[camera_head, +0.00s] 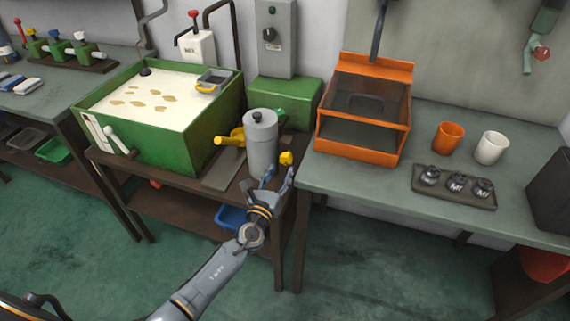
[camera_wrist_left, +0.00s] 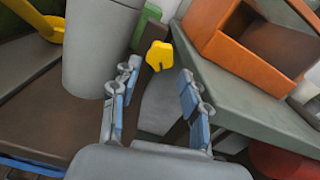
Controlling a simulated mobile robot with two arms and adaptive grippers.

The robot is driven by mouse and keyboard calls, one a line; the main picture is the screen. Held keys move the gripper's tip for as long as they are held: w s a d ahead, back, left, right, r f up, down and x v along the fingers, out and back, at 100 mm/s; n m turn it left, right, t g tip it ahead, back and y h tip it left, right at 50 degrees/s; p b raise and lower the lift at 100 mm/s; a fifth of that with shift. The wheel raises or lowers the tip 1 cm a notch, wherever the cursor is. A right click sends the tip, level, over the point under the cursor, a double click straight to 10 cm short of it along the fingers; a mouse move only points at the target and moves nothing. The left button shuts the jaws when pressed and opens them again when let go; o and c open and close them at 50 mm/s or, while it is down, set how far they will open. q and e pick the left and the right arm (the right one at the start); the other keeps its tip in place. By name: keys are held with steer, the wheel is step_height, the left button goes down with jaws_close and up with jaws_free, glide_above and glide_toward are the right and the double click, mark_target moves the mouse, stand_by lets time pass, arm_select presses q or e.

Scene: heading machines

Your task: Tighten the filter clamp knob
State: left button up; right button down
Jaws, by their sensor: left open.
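The yellow clamp knob (camera_head: 286,158) sticks out on the right side of the grey cylindrical filter housing (camera_head: 261,143). In the left wrist view the star-shaped knob (camera_wrist_left: 159,55) lies ahead, between my fingertips in the picture, with the grey housing (camera_wrist_left: 97,45) to its left. My left gripper (camera_head: 279,176) is open and empty just below and in front of the knob. Its two blue-padded fingers (camera_wrist_left: 157,92) stand apart on either side in the wrist view, and no contact with the knob shows. My right gripper is not in view.
A yellow handle (camera_head: 230,138) sits left of the housing, beside the green tank (camera_head: 190,135). The grey table (camera_head: 350,183) with its edge close to the knob's right carries an orange open-front box (camera_head: 365,152), cups and a tray (camera_head: 455,197).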

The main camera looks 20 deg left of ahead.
mark_target(285, 162)
arm_select(q)
steer(key=shift+w+d, duration=0.1)
steer(key=shift+w, duration=2.15)
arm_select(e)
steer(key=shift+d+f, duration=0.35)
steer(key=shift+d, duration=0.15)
arm_select(q)
steer(key=shift+c, duration=0.2)
steer(key=c, duration=0.8)
steer(key=shift+c, duration=0.2)
